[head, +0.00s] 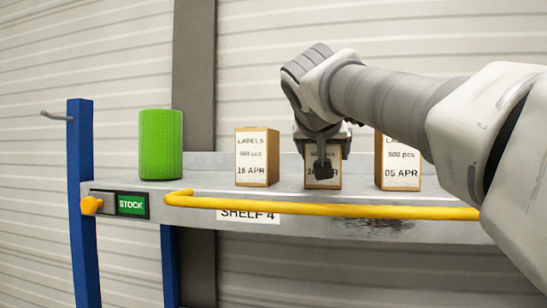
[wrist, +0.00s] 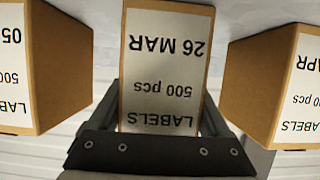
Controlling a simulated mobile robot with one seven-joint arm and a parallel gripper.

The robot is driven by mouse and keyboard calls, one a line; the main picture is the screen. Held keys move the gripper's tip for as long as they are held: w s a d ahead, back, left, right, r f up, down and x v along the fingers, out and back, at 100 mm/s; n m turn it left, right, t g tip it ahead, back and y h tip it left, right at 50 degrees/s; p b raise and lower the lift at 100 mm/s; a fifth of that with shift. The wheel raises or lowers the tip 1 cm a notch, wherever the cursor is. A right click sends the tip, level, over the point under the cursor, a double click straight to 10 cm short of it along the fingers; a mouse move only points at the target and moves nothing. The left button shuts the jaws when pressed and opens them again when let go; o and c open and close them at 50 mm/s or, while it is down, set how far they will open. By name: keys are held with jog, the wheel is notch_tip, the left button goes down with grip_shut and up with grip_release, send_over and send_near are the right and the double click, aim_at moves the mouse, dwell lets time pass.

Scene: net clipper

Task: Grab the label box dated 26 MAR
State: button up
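The label box dated 26 MAR (wrist: 165,65) stands upright in the middle of the wrist view, its print upside down there. In the head view the same box (head: 334,182) is on the shelf, mostly hidden behind my gripper (head: 321,165). My gripper (wrist: 163,95) has one dark finger along each side of this box, at its LABELS end. The fingers look spread, with the box between them. Any gap between fingers and box is too small to judge.
A green cylinder (head: 160,145) stands at the shelf's left end. A yellow rail (head: 330,209) runs along the front edge of the metal shelf (head: 213,166).

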jog(key=c, duration=0.7)
jog(key=shift+c, duration=0.4)
jog(key=shift+r, duration=0.15)
